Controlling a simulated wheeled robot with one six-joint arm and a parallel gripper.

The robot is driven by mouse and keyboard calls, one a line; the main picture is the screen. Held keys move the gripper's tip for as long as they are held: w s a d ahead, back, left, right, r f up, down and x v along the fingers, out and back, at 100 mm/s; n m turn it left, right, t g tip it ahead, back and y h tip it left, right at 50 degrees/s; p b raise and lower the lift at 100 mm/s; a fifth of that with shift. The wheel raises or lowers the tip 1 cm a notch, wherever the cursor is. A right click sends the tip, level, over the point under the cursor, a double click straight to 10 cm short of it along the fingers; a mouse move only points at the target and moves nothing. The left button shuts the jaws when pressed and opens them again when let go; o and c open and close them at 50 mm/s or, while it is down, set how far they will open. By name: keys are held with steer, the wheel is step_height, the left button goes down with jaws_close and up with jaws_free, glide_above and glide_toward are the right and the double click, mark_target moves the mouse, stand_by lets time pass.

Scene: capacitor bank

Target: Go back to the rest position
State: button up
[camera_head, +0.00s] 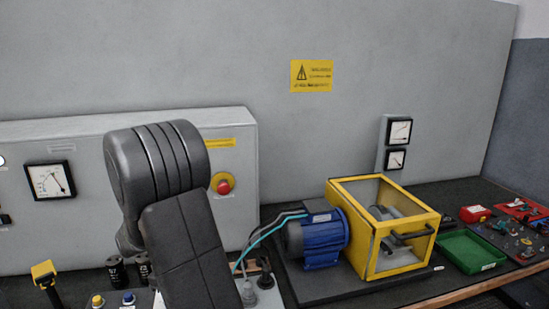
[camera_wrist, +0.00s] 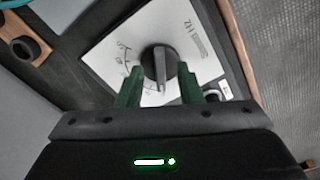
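My gripper (camera_wrist: 161,88) shows in the wrist view with its two green fingers apart. A black rotary knob (camera_wrist: 159,68) on a white dial plate (camera_wrist: 113,48) marked "Hz" lies between and just beyond the fingers. I cannot tell whether the fingers touch the knob. In the head view my dark arm stands raised at the left, in front of the grey cabinet, and my gripper is hidden there.
The grey cabinet (camera_head: 80,140) carries a gauge (camera_head: 50,180) and a red emergency button (camera_head: 222,184). A blue motor (camera_head: 318,238) and a yellow guard frame (camera_head: 368,240) stand on the bench to the right. A green tray (camera_head: 470,251) and a red padlock-like item (camera_head: 474,213) lie further right.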

steer(key=shift+f, duration=0.7)
steer(key=shift+r, duration=0.1)
step_height(320, 180, up, 14)
steer(key=p, duration=0.1)
step_height(320, 180, down, 14)
steer(key=shift+f+b, duration=0.15)
steer(key=shift+b, duration=0.4)
steer(key=m, duration=0.3)
steer(key=shift+s+m, duration=0.1)
steer(key=shift+m, duration=0.3)
steer(key=shift+a+m, duration=0.15)
steer(key=shift+m, duration=1.95)
steer(key=shift+s, duration=0.1)
